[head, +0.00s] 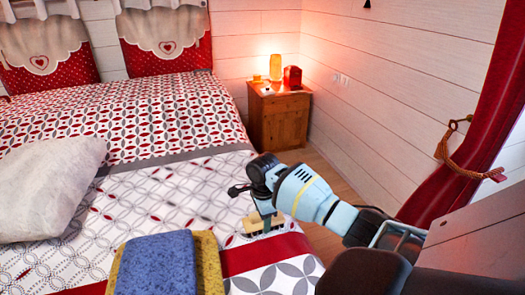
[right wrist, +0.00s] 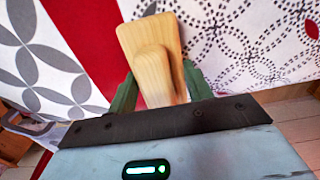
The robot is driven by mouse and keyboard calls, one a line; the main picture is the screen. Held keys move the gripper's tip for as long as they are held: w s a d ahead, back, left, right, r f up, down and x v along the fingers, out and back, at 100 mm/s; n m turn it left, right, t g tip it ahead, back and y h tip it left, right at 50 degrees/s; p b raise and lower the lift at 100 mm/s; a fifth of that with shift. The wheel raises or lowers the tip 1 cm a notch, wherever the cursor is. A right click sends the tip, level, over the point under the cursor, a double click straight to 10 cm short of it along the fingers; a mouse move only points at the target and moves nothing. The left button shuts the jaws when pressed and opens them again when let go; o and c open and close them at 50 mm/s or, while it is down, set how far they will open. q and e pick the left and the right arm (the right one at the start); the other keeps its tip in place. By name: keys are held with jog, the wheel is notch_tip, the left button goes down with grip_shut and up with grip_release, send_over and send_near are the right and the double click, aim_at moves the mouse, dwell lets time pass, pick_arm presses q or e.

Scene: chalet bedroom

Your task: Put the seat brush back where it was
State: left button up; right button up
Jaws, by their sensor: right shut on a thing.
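The seat brush (head: 262,227) is a pale wooden block, seen low over the near right part of the bed. In the right wrist view its wooden back (right wrist: 134,38) and raised grip (right wrist: 152,68) lie between two green fingers. My right gripper (head: 264,207) points down and is shut on the brush; the fingers (right wrist: 160,88) press on both sides of it. I cannot tell whether the brush touches the bedspread. My left gripper is not in view.
The bed (head: 140,120) has a patterned red, grey and white cover. A blue folded cloth (head: 155,265) on a yellow one (head: 208,265) lies left of the brush, and a white pillow (head: 50,185) lies farther left. A wooden nightstand (head: 279,122) with a lit lamp (head: 275,68) stands behind.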

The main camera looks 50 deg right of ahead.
jog(key=shift+f, duration=0.55)
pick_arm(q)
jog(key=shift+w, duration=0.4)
pick_arm(e)
jog(key=shift+f, duration=0.2)
jog(key=o, duration=1)
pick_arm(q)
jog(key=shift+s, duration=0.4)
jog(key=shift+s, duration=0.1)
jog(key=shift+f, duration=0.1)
